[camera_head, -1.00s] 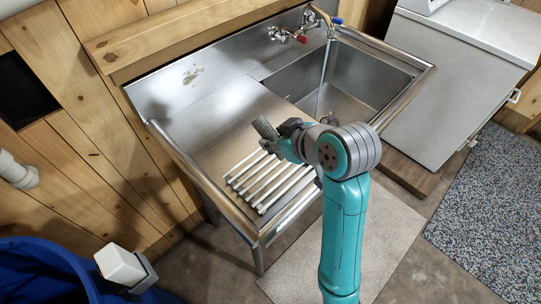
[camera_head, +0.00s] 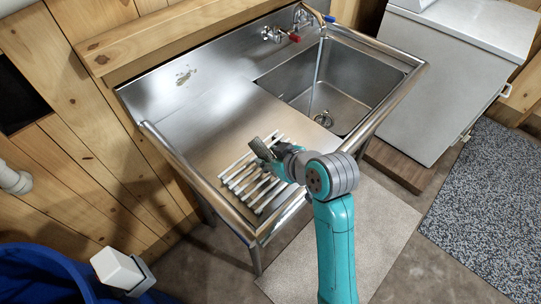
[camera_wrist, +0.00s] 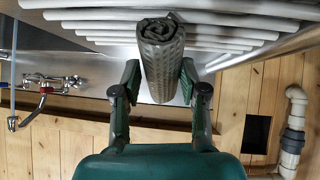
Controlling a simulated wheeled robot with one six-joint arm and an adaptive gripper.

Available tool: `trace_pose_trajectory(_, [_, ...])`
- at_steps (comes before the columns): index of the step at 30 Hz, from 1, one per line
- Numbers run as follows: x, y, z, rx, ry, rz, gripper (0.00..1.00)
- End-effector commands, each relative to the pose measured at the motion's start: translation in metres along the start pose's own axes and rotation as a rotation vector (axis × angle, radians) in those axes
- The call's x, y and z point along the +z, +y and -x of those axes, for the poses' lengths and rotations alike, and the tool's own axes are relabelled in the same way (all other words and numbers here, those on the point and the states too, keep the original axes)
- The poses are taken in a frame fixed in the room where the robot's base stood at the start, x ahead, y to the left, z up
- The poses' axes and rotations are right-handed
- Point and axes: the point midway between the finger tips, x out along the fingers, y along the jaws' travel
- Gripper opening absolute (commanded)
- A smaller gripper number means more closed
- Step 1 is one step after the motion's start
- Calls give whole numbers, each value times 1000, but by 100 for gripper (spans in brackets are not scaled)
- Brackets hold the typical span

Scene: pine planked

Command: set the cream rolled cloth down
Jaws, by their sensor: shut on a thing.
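The rolled cloth (camera_head: 259,148) looks grey-brown with a textured surface rather than cream. It is held over the white-barred rack (camera_head: 236,184) on the steel drainboard. My gripper (camera_head: 275,150) is shut on the roll. The wrist view shows the roll (camera_wrist: 162,62) between the two fingers (camera_wrist: 158,88), its spiral end toward the rack bars (camera_wrist: 90,15). I cannot tell whether the roll touches the rack.
The sink basin (camera_head: 335,97) with running water lies to the right of the drainboard (camera_head: 205,128). A raised steel rail (camera_head: 190,172) edges the drainboard's left side. A white cabinet (camera_head: 445,80) stands at right, a blue bin (camera_head: 40,270) at lower left. Bare drainboard lies behind the rack.

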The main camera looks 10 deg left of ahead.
Motion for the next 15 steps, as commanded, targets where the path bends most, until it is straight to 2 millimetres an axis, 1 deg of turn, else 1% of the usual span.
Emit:
trace_pose_trajectory(1, [1,0,-1,0,-1,0,15])
trace_pose_trajectory(2, [1,0,-1,0,0,0,48])
trace_pose_trajectory(3, [1,0,-1,0,0,0,57])
trace_pose_trajectory(4, [1,0,-1,0,0,0,65])
trace_pose_trajectory(5, [1,0,-1,0,0,0,67])
trace_pose_trajectory(15, [-1,0,1,0,0,0,67])
